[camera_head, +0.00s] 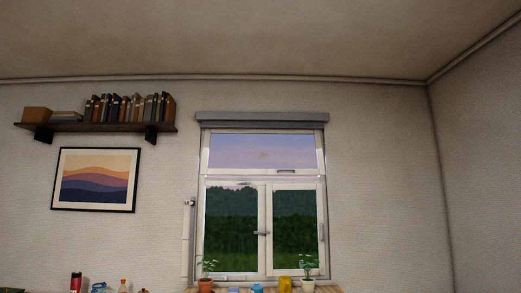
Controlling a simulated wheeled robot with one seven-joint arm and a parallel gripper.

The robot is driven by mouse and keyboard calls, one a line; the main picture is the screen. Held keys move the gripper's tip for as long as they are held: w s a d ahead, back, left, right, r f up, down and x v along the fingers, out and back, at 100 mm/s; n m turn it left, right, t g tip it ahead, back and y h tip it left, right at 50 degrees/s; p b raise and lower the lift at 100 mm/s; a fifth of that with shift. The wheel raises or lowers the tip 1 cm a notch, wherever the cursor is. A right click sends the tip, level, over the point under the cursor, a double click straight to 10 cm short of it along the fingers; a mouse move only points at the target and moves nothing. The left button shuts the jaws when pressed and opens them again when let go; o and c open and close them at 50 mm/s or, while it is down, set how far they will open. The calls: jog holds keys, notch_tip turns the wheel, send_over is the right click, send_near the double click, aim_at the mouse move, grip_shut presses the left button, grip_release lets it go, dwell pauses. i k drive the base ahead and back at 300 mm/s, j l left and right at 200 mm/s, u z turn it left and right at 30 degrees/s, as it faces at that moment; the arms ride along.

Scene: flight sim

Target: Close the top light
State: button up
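The top light (240,152) is the wide upper pane of the white window, in the upper part of the frame below a grey blind box. Purple sky shows through it. A small handle (286,171) sits on its lower rail, right of the middle. The lower rail lies just above the frame's crossbar; I cannot tell from this view how far it stands off the frame. My gripper and arm are not in view.
Below are two lower panes, with a handle (262,233) between them. A narrow white upright (187,240) stands left of the window. Potted plants (206,284) (307,285), a yellow item (285,285) and blue items (257,288) line the sill. A bookshelf (95,127) hangs left.

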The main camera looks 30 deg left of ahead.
aim_at(204, 170)
jog(key=i+j+u, duration=0.4)
jog(key=i, duration=0.15)
jog(key=i+j+u, duration=0.35)
jog(key=i, duration=0.55)
jog(key=i+u, duration=0.4)
jog(key=i, duration=0.55)
